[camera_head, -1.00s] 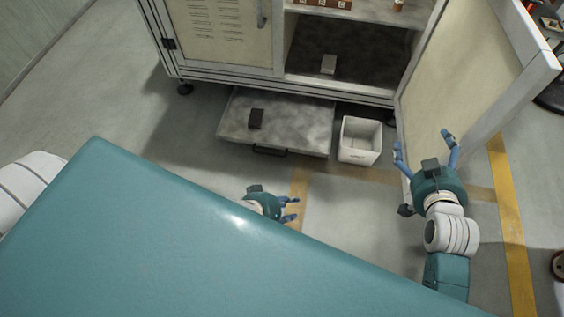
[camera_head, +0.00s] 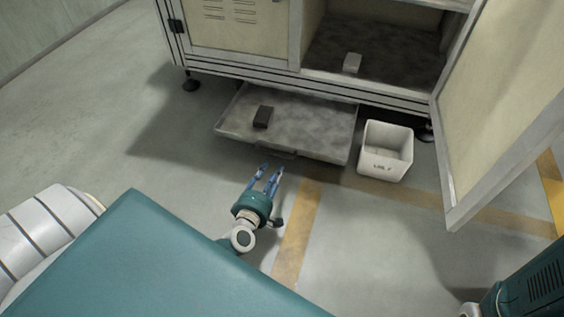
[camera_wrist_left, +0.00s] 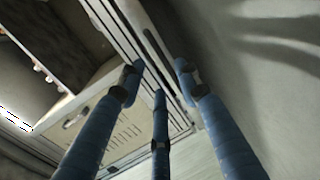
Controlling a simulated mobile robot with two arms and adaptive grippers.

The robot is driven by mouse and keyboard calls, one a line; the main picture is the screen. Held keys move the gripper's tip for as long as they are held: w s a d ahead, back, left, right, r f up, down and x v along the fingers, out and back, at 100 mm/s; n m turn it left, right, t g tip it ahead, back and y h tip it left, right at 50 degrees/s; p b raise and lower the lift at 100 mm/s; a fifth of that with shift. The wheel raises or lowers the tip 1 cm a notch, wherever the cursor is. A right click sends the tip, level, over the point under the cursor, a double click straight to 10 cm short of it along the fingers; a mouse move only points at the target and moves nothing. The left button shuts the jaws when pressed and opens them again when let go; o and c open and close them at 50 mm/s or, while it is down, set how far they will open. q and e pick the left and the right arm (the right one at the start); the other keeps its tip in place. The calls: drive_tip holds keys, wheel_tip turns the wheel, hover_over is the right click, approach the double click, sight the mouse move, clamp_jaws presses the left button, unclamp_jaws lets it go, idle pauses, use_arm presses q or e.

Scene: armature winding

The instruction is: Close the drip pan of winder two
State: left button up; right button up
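The drip pan (camera_head: 310,128) is a grey, stained flat tray that sticks out from under the cabinet (camera_head: 240,62). A dark handle (camera_head: 277,153) is on its front edge. A small dark block (camera_head: 263,116) lies on the pan. My left gripper (camera_head: 267,169) is just in front of the handle, with its blue fingers pointing at it. The fingers are spread and hold nothing visible. In the left wrist view the open fingers (camera_wrist_left: 158,78) show against the cabinet front, and whether they touch the handle cannot be told. My right gripper is out of view.
A white bin (camera_head: 386,151) stands on the floor right of the pan. An open cabinet door (camera_head: 510,100) swings out at the right. The floor left of the pan is clear.

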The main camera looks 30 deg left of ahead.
sight(280, 156)
use_arm(q)
drive_tip(key=b+x, duration=0.4)
drive_tip(key=x, duration=0.4)
drive_tip(key=shift+w+f, duration=0.15)
drive_tip(key=shift+w, duration=0.25)
drive_tip(key=shift+w+a, duration=0.15)
drive_tip(key=shift+w, duration=0.45)
clamp_jaws()
